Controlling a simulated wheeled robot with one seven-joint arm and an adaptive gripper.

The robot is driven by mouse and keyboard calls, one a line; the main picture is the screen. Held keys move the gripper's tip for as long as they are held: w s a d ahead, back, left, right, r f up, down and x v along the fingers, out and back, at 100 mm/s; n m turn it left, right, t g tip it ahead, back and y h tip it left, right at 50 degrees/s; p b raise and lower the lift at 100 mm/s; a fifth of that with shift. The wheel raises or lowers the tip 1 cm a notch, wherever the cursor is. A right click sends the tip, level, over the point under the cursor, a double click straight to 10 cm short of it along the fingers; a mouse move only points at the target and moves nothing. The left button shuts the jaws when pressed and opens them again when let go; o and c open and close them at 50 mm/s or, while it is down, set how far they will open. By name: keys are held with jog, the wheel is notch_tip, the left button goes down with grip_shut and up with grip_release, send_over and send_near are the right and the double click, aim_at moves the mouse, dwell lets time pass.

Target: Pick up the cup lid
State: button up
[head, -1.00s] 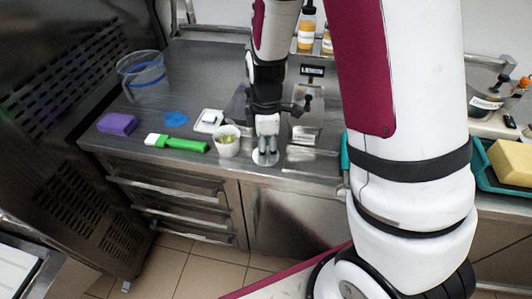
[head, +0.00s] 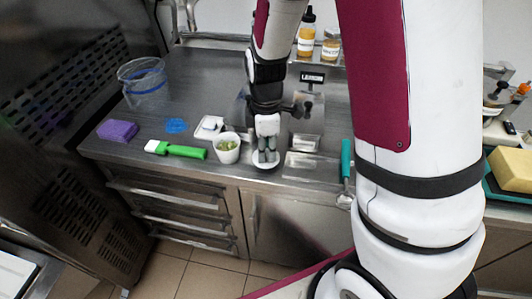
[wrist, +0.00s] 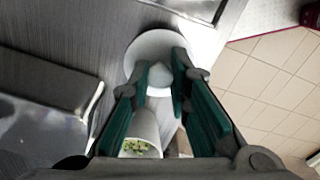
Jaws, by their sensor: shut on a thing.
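The cup lid (head: 258,164) is a white round disc near the front edge of the steel counter, beneath my gripper (head: 266,154). In the wrist view the lid (wrist: 148,45) shows a pale rounded knob in its middle. The teal-padded fingers of my gripper (wrist: 160,75) stand on either side of this knob and are shut on it. The head view does not clearly show whether the lid is clear of the counter.
A white cup of green bits (head: 227,147) stands close left of the lid. A green-handled brush (head: 180,151), purple sponge (head: 118,130), clear container (head: 145,84) and small white dish (head: 208,128) lie further left. A teal-handled tool (head: 346,160) lies right.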

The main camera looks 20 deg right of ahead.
jog(key=shift+w+r, duration=0.1)
jog(key=shift+r, duration=0.75)
jog(key=s+a+r+p, duration=0.1)
jog(key=s+p, duration=0.6)
jog(key=s, duration=0.9)
jog(key=shift+a+r, duration=0.25)
jog(key=shift+a, duration=0.1)
